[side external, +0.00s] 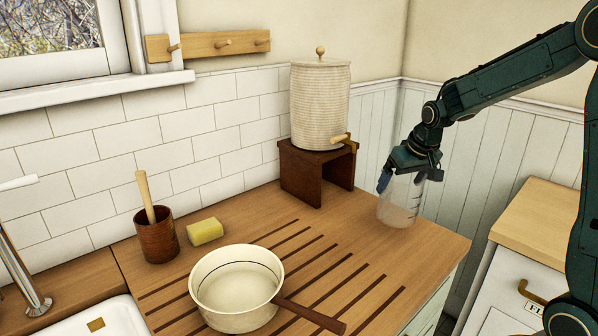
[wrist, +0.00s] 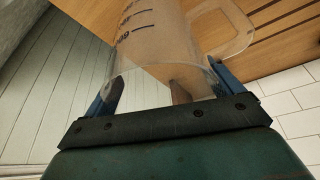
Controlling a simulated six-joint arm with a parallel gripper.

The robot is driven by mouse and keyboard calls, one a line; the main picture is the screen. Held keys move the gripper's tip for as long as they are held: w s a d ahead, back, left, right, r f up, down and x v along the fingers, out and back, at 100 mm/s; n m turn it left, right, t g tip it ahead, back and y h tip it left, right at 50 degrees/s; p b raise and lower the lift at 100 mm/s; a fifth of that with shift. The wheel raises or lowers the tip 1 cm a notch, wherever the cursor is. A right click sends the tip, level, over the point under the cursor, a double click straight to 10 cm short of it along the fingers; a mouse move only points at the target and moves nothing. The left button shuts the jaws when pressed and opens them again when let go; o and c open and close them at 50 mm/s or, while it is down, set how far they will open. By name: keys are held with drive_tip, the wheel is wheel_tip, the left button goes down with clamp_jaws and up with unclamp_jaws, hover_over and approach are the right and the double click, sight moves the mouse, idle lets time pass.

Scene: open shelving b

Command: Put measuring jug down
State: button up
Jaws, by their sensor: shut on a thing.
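The measuring jug (side external: 398,207) is clear with dark marks. It stands upright at the right end of the wooden counter (side external: 432,244), its base at or very near the surface; I cannot tell if it touches. In the wrist view the jug (wrist: 155,45) fills the space between the fingers, with its handle to the right. My gripper (side external: 402,180) is at the jug's upper part, with blue fingers on either side of it. In the wrist view my gripper (wrist: 165,90) is shut on the jug near its rim.
A ribbed dispenser (side external: 320,105) stands on a dark wooden stand (side external: 301,175) left of the jug. A cream saucepan (side external: 235,300) sits on the counter's grooves, its handle pointing right. A yellow sponge (side external: 205,232) and brown pot (side external: 157,240) are further left. The counter's right edge is close.

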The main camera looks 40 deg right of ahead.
drive_tip(key=shift+f, duration=2.2)
drive_tip(key=shift+f, duration=0.1)
drive_tip(key=o, duration=1.3)
drive_tip(key=shift+c, duration=0.2)
drive_tip(key=v, duration=1.2)
drive_tip(key=shift+s+a, duration=0.1)
drive_tip(key=shift+s, duration=0.05)
